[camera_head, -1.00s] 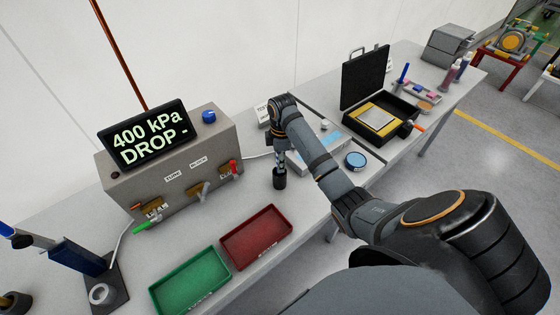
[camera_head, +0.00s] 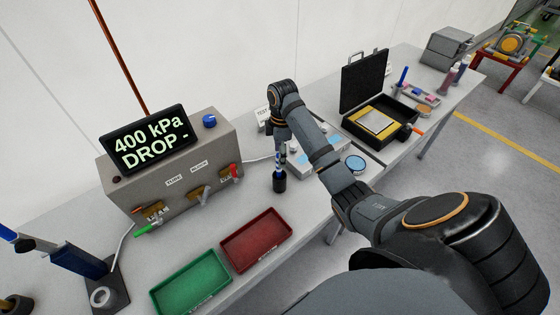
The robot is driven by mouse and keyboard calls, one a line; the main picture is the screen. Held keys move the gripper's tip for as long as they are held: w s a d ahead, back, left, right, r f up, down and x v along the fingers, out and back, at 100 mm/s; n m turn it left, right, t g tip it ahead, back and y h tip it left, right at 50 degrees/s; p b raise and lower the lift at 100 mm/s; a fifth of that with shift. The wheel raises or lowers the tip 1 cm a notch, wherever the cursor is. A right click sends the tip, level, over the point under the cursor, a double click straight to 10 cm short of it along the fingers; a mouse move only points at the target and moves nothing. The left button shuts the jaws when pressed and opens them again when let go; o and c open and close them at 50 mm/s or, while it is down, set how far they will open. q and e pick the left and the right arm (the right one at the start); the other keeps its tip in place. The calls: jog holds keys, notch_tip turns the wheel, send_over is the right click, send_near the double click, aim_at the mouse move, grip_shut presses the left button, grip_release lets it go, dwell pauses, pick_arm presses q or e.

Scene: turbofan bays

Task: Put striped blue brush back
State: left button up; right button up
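The striped blue brush (camera_head: 280,159) is upright at the middle of the bench, behind the red tray. Its shaft shows blue and pale bands. Its lower end meets a small black cup-like piece (camera_head: 279,184) at the bench top; I cannot tell whether this is a holder or part of the brush. My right gripper (camera_head: 279,143) points down from above, at the upper end of the brush. Its fingers are too small and dark to tell whether they grip. My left gripper is not in view.
A grey test box (camera_head: 170,168) with a "400 kPa DROP" display stands at left. Green (camera_head: 190,284) and red (camera_head: 257,239) trays lie empty in front. An open black case (camera_head: 380,125) and a round blue-topped tin (camera_head: 355,163) are to the right.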

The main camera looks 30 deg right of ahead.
pick_arm(q)
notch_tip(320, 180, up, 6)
jog(key=p, duration=0.4)
pick_arm(e)
notch_tip(320, 180, up, 6)
jog(key=shift+r, duration=0.15)
jog(key=shift+d, duration=0.1)
